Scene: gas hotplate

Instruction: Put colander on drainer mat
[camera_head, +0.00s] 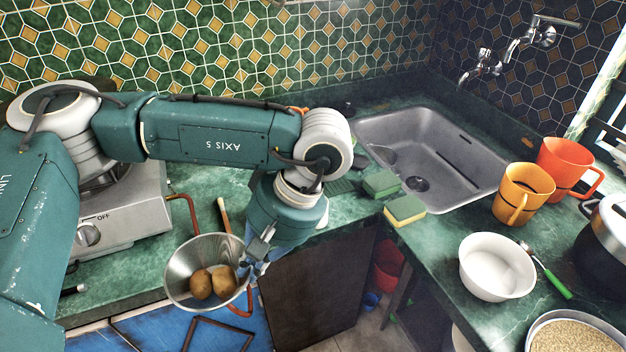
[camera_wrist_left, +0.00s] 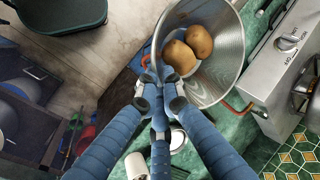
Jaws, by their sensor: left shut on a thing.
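The colander (camera_head: 184,262) is a shiny metal bowl tilted toward the head camera, with two brown potatoes (camera_head: 202,284) inside. My left gripper (camera_head: 254,265) is shut on its right rim and holds it out by the front counter edge. In the left wrist view the fingers (camera_wrist_left: 160,84) meet at the rim of the colander (camera_wrist_left: 229,52). A dark green ribbed patch (camera_head: 343,186) on the counter left of the sink looks like the drainer mat. My arm partly hides it. My right gripper is in neither view.
Two sponges (camera_head: 405,210) lie by the sink (camera_head: 400,130). A gas hotplate (camera_head: 120,225) stands left. Orange and yellow mugs (camera_head: 523,192), a white bowl (camera_head: 496,267) and a pot (camera_head: 605,240) crowd the right counter. A wooden-handled utensil (camera_head: 224,214) lies behind the colander.

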